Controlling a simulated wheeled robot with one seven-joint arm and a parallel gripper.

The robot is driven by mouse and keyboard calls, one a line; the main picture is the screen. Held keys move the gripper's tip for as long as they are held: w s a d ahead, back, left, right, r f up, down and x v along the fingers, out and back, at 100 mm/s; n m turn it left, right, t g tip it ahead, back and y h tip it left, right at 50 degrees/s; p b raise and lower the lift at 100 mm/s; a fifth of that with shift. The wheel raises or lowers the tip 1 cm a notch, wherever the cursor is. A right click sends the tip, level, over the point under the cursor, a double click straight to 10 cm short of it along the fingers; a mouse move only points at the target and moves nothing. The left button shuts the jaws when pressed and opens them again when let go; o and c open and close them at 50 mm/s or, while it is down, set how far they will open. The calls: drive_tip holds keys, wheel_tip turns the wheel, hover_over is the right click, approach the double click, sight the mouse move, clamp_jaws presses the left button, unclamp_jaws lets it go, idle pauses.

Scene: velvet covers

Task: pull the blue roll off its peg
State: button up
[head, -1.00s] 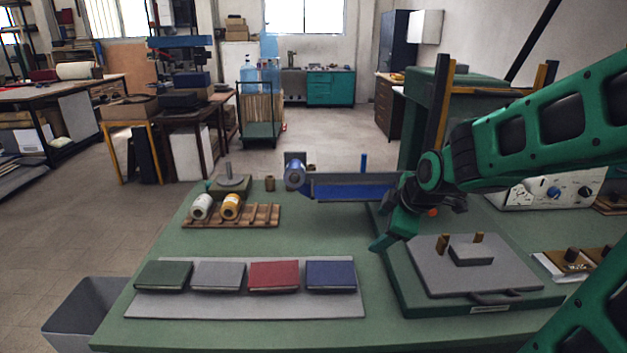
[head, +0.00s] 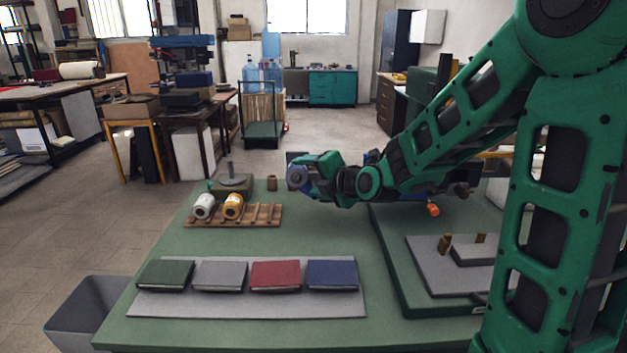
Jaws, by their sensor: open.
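The blue roll (head: 296,178) shows its round end at the back of the green table, to the left of my gripper (head: 305,173). It sits in front of a dark upright plate (head: 294,158). My gripper is open and lies right at the roll's right side, its body reaching in from the right. Whether the fingers touch the roll or straddle it cannot be told. The peg is hidden by the roll and my gripper.
A wooden rack (head: 262,214) with a white roll (head: 204,206) and a yellow roll (head: 233,205) stands left. A small brown spool (head: 272,184) is near the back edge. Several books lie on a grey mat (head: 180,307) in front. A green press base (head: 400,275) is right.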

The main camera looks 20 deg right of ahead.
sight(297, 175)
drive_tip(key=x, duration=0.7)
drive_tip(key=shift+w+f, duration=0.1)
drive_tip(key=shift+w, duration=0.1)
drive_tip(key=shift+c, duration=0.6)
drive_tip(key=c, duration=1.1)
drive_tip(key=shift+s+a, duration=0.1)
drive_tip(key=shift+s, duration=0.2)
